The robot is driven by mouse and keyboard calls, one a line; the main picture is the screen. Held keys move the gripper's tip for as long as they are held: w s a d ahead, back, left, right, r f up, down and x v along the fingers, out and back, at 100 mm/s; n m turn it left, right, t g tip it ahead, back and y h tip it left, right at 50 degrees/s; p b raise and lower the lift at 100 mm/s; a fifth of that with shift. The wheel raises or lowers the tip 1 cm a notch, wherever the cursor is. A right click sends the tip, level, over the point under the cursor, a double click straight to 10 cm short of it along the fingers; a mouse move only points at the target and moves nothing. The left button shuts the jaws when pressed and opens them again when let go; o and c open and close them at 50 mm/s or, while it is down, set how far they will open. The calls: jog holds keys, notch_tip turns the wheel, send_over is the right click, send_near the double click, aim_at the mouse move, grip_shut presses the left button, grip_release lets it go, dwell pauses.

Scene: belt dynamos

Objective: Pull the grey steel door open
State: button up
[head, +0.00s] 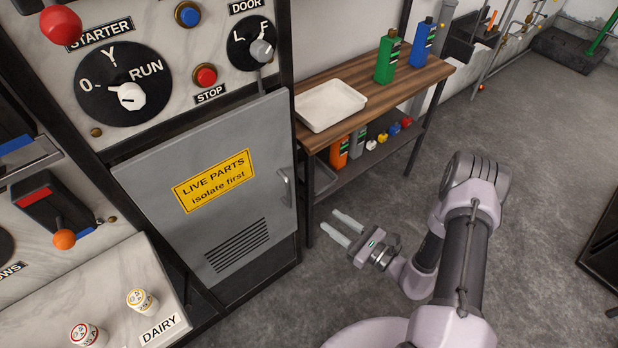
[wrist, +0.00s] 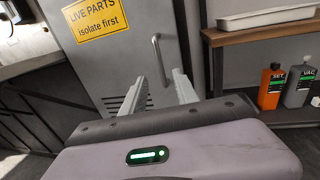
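The grey steel door (head: 215,180) is closed flush in its dark frame, with a yellow "LIVE PARTS isolate first" sign and a louvre low down. Its handle (head: 285,188) is a vertical bar near the door's right edge. The handle also shows in the wrist view (wrist: 161,60), just beyond and between the fingertips. My gripper (head: 342,229) is open and empty, to the right of and apart from the handle in the head view. In the wrist view my gripper (wrist: 159,92) points at the door (wrist: 120,55). The DOOR knob (head: 261,51) above has its pointer down.
A wooden bench (head: 400,85) stands right of the door, with a white tray (head: 330,104), a green bottle (head: 387,56) and a blue bottle (head: 423,42). Its lower shelf holds several containers. A dairy ledge (head: 130,290) juts out at lower left. Grey floor (head: 540,160) is clear at right.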

aim_at(290, 192)
jog(key=b+x, duration=0.4)
jog(key=x, duration=1.3)
jog(key=shift+a+f, duration=0.2)
jog(key=shift+a, duration=0.1)
grip_shut()
dwell(0.4)
